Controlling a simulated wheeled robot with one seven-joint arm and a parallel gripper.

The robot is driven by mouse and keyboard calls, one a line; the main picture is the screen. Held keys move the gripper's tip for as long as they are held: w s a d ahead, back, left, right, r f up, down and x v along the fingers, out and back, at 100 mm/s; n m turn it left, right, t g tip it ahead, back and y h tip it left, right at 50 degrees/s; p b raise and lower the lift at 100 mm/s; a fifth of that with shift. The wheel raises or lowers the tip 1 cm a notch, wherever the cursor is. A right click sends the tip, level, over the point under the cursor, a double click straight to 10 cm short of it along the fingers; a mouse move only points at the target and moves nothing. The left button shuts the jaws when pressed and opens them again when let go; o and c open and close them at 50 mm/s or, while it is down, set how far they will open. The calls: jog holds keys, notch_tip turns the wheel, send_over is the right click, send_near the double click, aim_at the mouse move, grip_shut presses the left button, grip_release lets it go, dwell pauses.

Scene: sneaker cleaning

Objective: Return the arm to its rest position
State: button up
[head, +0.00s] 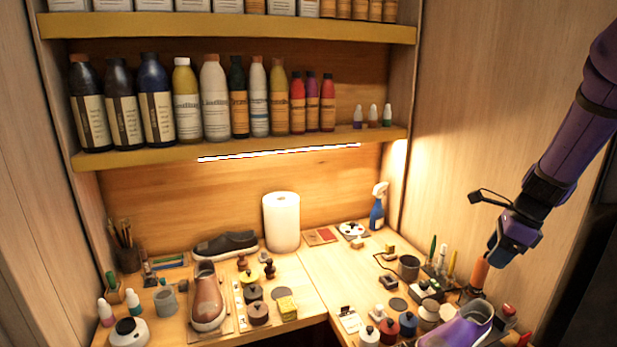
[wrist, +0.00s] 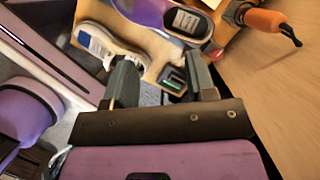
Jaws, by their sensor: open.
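My purple arm reaches down from the upper right in the head view. My gripper (head: 497,257) is at its lower end, above the right side of the bench. In the wrist view my gripper (wrist: 160,82) shows two dark fingers spread apart with nothing between them. Beyond the fingers lie a purple shoe (wrist: 150,12) and a white-soled shoe (wrist: 112,47). The purple shoe (head: 462,325) also shows at the bottom right of the head view, below my gripper. An orange-handled tool (wrist: 265,20) is at the upper right of the wrist view, apart from the fingers.
The bench holds a paper towel roll (head: 282,222), a blue spray bottle (head: 378,207), a brown shoe (head: 207,297), a dark shoe (head: 225,245) and several small jars. Bottles fill the shelf (head: 240,147). A wooden wall (head: 480,110) stands behind my arm.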

jog(key=s+a+r+n+t, duration=0.1)
jog(key=s+a+r+n, duration=0.7)
jog(key=s+r+n, duration=0.4)
jog(key=s+a+r+n+t+h, duration=0.1)
jog(key=s+a+r+n, duration=0.1)
jog(key=s+n, duration=0.4)
jog(key=s+a+r+n+t+h, duration=0.1)
jog(key=s+a+r+n, duration=0.1)
jog(key=s+r+n, duration=0.2)
jog(key=s+n, duration=0.2)
jog(key=shift+s+h, duration=0.4)
jog(key=shift+w+r, duration=0.1)
